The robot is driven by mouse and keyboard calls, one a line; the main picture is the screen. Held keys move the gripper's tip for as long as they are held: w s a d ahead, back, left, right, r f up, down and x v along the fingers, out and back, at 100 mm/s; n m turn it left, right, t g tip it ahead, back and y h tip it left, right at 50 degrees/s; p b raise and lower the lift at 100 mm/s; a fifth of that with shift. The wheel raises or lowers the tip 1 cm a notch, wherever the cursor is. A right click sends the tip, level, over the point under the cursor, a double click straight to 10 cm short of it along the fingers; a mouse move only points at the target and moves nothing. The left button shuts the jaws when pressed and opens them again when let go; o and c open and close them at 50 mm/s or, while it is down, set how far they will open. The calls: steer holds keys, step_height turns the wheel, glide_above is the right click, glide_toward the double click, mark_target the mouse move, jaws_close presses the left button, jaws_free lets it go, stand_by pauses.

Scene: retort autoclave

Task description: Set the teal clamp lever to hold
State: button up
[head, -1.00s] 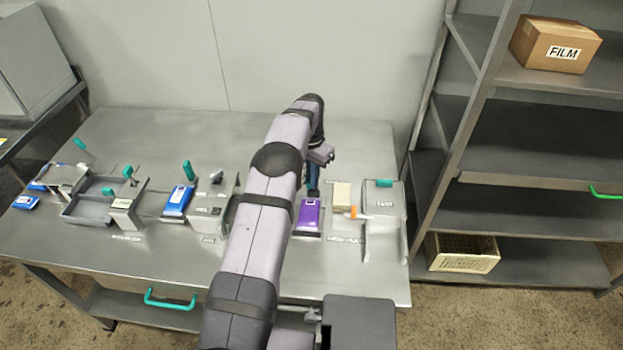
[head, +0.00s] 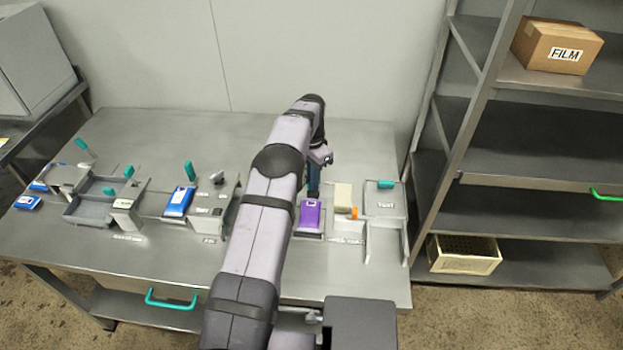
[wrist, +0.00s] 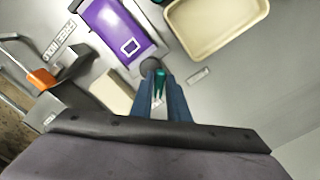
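The teal clamp lever (wrist: 160,82) shows in the wrist view between the blue fingers of my gripper (wrist: 160,88), beside a dark round knob-like part. The fingers are close together, with the lever filling the narrow gap between them. The purple pouch (wrist: 115,28) lies just beyond, up and left of the fingertips. A label reading FREE and HOLD (wrist: 60,40) is left of the pouch. In the head view my gripper (head: 313,182) points down behind the purple pouch (head: 311,215); the lever is hidden there.
A cream block (head: 342,197), an orange part (head: 354,213) and a grey housing with a teal tab (head: 385,184) stand right of the pouch. A grey box (head: 209,205) and blue pouch (head: 178,201) are left. A cream tray (wrist: 177,32) lies near my fingers.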

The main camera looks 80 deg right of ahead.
steer(key=shift+o, duration=1.1)
steer(key=shift+r, duration=0.1)
steer(key=shift+r+b, duration=0.85)
steer(key=shift+r, duration=2.75)
